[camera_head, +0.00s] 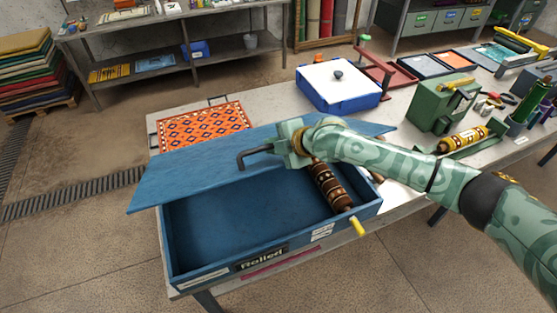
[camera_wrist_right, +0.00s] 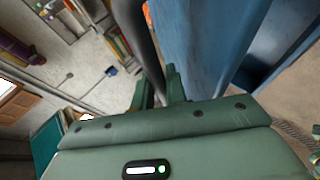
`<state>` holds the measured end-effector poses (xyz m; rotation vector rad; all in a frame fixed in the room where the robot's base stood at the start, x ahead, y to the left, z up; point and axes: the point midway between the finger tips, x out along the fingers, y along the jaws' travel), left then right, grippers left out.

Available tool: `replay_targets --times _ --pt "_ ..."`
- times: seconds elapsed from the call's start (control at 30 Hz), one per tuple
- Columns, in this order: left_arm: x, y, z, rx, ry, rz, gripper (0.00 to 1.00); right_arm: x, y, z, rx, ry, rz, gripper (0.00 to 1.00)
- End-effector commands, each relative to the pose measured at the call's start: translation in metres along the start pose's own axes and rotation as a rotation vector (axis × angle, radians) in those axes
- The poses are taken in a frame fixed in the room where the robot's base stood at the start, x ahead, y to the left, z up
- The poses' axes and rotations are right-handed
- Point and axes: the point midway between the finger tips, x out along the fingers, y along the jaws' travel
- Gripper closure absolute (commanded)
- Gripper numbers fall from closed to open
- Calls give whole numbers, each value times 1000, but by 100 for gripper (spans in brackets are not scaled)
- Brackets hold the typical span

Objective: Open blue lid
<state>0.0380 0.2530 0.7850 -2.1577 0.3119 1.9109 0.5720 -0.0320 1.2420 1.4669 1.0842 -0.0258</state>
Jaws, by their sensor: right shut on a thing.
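The blue lid (camera_head: 185,175) lies off the front of the blue box (camera_head: 178,255) labelled "Rolled", at its back side. It overhangs the box's left side, and the front of the box is uncovered. My right gripper (camera_head: 277,148) is shut on the lid's dark bar handle (camera_head: 250,156). In the right wrist view the handle (camera_wrist_right: 147,45) runs between the two fingers (camera_wrist_right: 159,90), with the blue lid (camera_wrist_right: 190,45) beside it. My arm hides part of the lid's right end. My left gripper is not in view.
A brown patterned roll (camera_head: 330,188) with a yellow end lies at the box's right end. An orange patterned rug (camera_head: 204,127) lies behind the lid. A white-topped blue box (camera_head: 338,88) and a green machine (camera_head: 440,108) stand farther along the table (camera_head: 275,107).

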Motion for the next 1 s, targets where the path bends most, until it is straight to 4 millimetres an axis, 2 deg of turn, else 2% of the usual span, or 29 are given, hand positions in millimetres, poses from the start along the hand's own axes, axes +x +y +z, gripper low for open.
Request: replay_targets --times 0.1,0.3,0.73,0.77,0.87,0.9,1.0 --pt "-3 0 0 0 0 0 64 -1 21 -1 -2 0 3 100" --pt "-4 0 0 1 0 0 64 0 39 -1 -3 0 2 100" --pt "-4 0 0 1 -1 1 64 0 42 -1 -1 2 3 100" --pt "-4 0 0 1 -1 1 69 0 42 -1 -1 2 3 100" --pt "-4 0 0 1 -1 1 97 0 42 -1 -1 2 3 100" --pt "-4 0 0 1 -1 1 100 0 42 -1 -1 2 3 100" --pt "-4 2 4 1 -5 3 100 0 42 -1 -1 2 3 100"
